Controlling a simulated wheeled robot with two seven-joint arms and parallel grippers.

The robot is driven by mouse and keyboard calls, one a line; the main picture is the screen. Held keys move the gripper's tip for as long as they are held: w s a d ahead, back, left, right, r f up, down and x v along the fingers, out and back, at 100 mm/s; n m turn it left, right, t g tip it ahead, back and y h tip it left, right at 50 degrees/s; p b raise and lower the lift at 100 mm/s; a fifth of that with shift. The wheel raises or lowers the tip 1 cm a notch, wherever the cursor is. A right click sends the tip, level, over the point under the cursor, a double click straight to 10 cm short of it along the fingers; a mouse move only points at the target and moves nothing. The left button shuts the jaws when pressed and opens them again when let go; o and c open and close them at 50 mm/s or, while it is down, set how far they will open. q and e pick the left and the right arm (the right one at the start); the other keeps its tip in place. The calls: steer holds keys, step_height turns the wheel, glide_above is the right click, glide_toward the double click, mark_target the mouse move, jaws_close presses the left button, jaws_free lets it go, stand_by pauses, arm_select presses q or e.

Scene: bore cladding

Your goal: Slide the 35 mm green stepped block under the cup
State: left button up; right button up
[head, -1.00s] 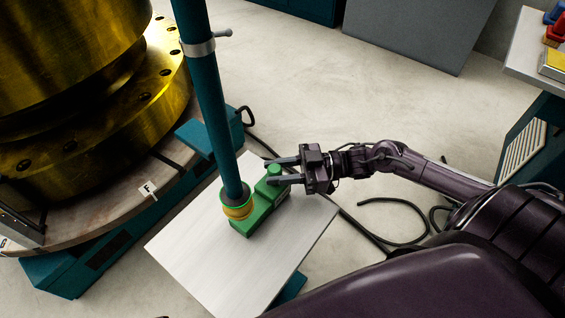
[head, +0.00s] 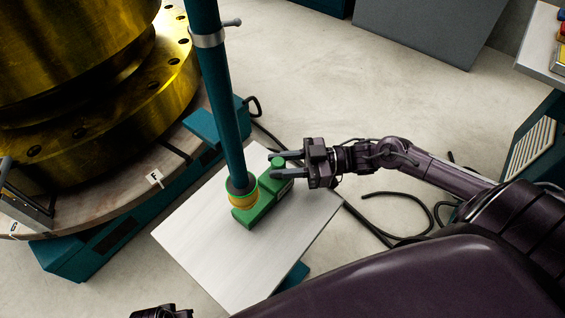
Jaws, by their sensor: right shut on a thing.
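The green stepped block (head: 252,218) lies on the pale plate (head: 195,245), with a green knob (head: 277,161) standing at its far end. The cup (head: 241,198), with green and orange bands, is at the lower end of the teal post (head: 228,125). The cup overlaps the block's near, lower part in this view; whether they touch I cannot tell. My right gripper (head: 281,165) comes from the right and is shut on the block at its far end. A dark part (head: 160,313) at the bottom edge looks like my left gripper, mostly cut off, its fingers unseen.
A large brass flanged cylinder (head: 90,100) stands on a round table (head: 110,200) at the left. Black cables (head: 385,235) lie on the floor right of the plate. A grey cabinet (head: 425,25) stands at the back, and a bench (head: 540,60) at the right.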

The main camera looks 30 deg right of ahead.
steer(key=shift+s+a+f, duration=0.2)
steer(key=shift+s+f, duration=0.15)
steer(key=shift+f, duration=0.1)
steer(key=o, duration=1.2)
steer(key=shift+f, duration=0.1)
steer(key=shift+c, duration=0.2)
steer(key=shift+s+d, duration=0.1)
arm_select(q)
steer(key=f, duration=0.2)
steer(key=f+p, duration=0.1)
steer(key=shift+s+a+f, duration=0.25)
steer(key=shift+a, duration=0.15)
arm_select(e)
steer(key=v, duration=0.5)
steer(key=w+r+v, duration=0.1)
steer(key=v, duration=0.1)
steer(key=shift+s+d, duration=0.2)
steer(key=shift+d, duration=0.35)
arm_select(q)
steer(key=shift+s, duration=0.1)
arm_select(e)
steer(key=shift+s, duration=0.1)
